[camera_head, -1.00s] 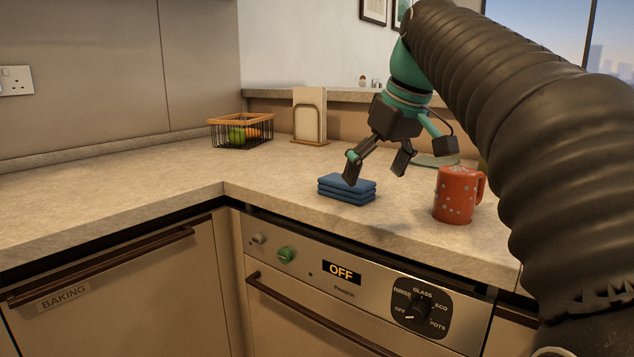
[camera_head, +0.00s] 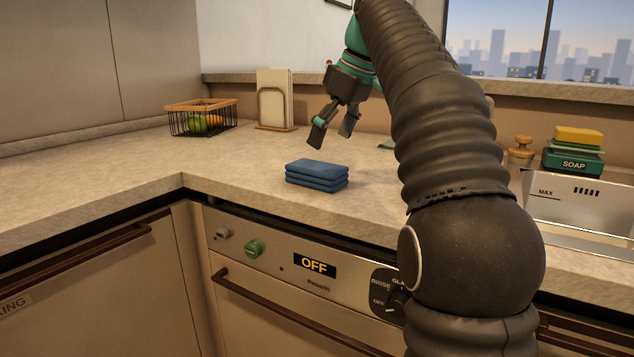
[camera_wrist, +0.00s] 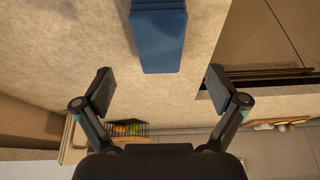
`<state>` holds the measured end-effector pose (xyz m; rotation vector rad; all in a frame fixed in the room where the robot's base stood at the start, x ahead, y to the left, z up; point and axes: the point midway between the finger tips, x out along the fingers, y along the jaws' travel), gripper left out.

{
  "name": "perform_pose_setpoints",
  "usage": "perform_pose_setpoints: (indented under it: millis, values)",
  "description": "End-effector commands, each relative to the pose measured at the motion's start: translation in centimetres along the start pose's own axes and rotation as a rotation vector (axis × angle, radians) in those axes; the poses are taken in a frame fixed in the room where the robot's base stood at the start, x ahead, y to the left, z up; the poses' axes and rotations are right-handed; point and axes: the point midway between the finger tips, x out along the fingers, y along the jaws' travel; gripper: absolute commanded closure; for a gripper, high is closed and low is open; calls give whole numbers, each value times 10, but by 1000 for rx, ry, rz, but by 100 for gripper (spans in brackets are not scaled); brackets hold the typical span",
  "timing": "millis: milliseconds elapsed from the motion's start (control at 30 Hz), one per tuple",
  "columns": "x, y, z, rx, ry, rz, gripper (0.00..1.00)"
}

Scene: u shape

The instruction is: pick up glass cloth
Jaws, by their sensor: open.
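A folded blue cloth (camera_head: 317,175) lies in a stack of layers on the counter, near its front edge above the dishwasher. My gripper (camera_head: 332,136) is open and empty, above the counter and a little behind the cloth, apart from it. In the wrist view the blue cloth (camera_wrist: 158,38) shows at the top, beyond my open fingertips (camera_wrist: 160,88) and roughly in line with the gap between them. The top of the cloth is cut off by the frame there.
A wire basket of fruit (camera_head: 201,121) and a holder with boards (camera_head: 273,100) stand at the back left. A soap box with a sponge (camera_head: 573,160) stands at the right by the sink (camera_head: 570,208). The counter (camera_head: 130,165) left of the cloth is clear.

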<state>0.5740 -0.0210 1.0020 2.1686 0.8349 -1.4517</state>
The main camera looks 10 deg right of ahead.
Motion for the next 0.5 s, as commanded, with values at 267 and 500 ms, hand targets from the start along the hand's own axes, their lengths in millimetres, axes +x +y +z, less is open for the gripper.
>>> perform_pose_setpoints:
  millis: [267,500]
  values:
    - [25,0,1,3,1,2,4]
    - [43,1,-2,3,0,0,4]
